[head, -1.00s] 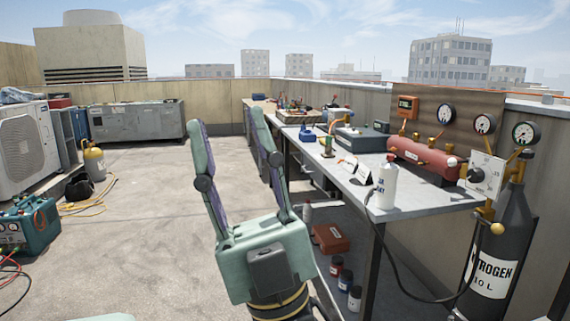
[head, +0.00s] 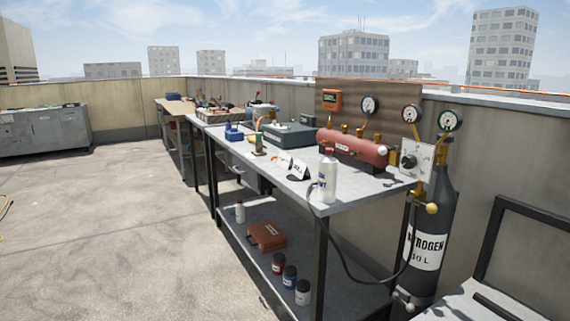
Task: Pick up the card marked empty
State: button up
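A small white tent-shaped card (head: 298,169) stands on the grey workbench top (head: 275,180) in the head view, left of a white spray bottle or can (head: 327,178). Its lettering is too small to read, so I cannot tell whether it says empty. No other card that I can read as empty shows. My gripper is not in view in the current frame.
A red cylinder with gauges (head: 350,146) lies along the bench's back, beside a nitrogen bottle (head: 425,240). A grey case (head: 290,136) stands farther along. The lower shelf holds a red case (head: 267,236) and jars. Open floor (head: 110,230) lies left.

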aim_at(284, 159)
jog(key=i+u, duration=0.2)
jog(key=i, duration=0.35)
jog(key=i+u, duration=0.15)
jog(key=i, duration=0.4)
jog(key=i+l+u, duration=0.2)
jog(key=i, duration=0.3)
jog(key=i+l+u, duration=0.15)
jog(key=i, duration=0.4)
